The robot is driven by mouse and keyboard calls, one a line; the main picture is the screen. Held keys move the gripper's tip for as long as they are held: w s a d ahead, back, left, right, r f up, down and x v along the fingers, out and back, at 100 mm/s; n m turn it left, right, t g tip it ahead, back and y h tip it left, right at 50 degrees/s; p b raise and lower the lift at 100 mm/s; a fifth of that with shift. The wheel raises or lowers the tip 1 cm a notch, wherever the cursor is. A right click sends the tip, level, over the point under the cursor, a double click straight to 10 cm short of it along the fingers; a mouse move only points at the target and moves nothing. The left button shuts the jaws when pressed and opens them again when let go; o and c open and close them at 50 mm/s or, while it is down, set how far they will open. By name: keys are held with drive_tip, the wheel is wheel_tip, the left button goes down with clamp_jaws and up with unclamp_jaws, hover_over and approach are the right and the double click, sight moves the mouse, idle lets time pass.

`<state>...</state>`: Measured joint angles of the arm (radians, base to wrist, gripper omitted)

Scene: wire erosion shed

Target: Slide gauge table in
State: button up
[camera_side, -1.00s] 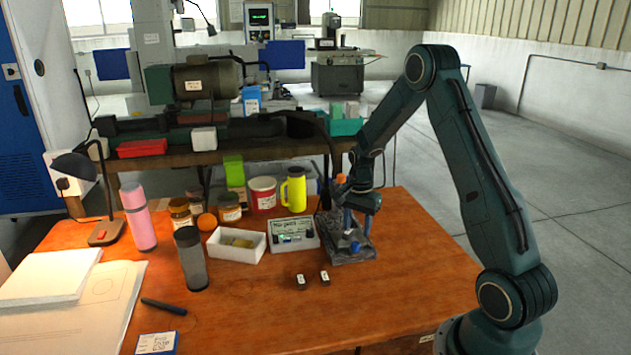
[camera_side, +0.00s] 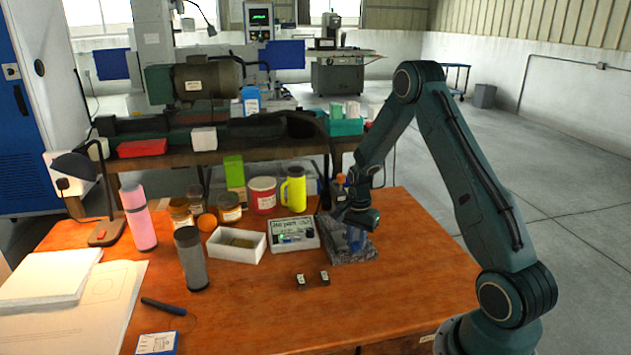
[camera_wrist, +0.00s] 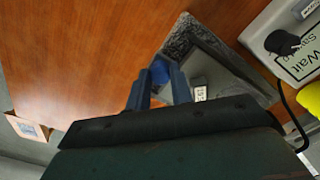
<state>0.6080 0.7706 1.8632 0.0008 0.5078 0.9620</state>
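The gauge table seems to be the grey, stone-like block (camera_side: 350,256) at the right of the wooden bench, with a blue round knob. The knob (camera_wrist: 159,70) shows in the wrist view at the tips of my gripper's two blue fingers. My gripper (camera_side: 355,246) points down over the block in the side view. The fingertips (camera_wrist: 160,68) flank the knob closely, but I cannot tell whether they press on it. My gripper and wrist hide part of the block in the side view. A small pale labelled piece (camera_wrist: 199,92) shows on the block in the wrist view.
A white labelled control box (camera_side: 293,235) stands left of the block, and a white tray (camera_side: 236,258) beyond it. Two small dark pieces (camera_side: 312,280) lie in front. A yellow flask (camera_side: 293,190) stands behind. The bench front right is clear.

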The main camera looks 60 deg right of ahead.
clamp_jaws()
drive_tip(key=shift+w+d, duration=1.75)
drive_tip(key=o, duration=0.8)
unclamp_jaws()
drive_tip(key=shift+r, duration=0.1)
wheel_tip(320, 180, up, 14)
drive_tip(key=shift+f, duration=0.2)
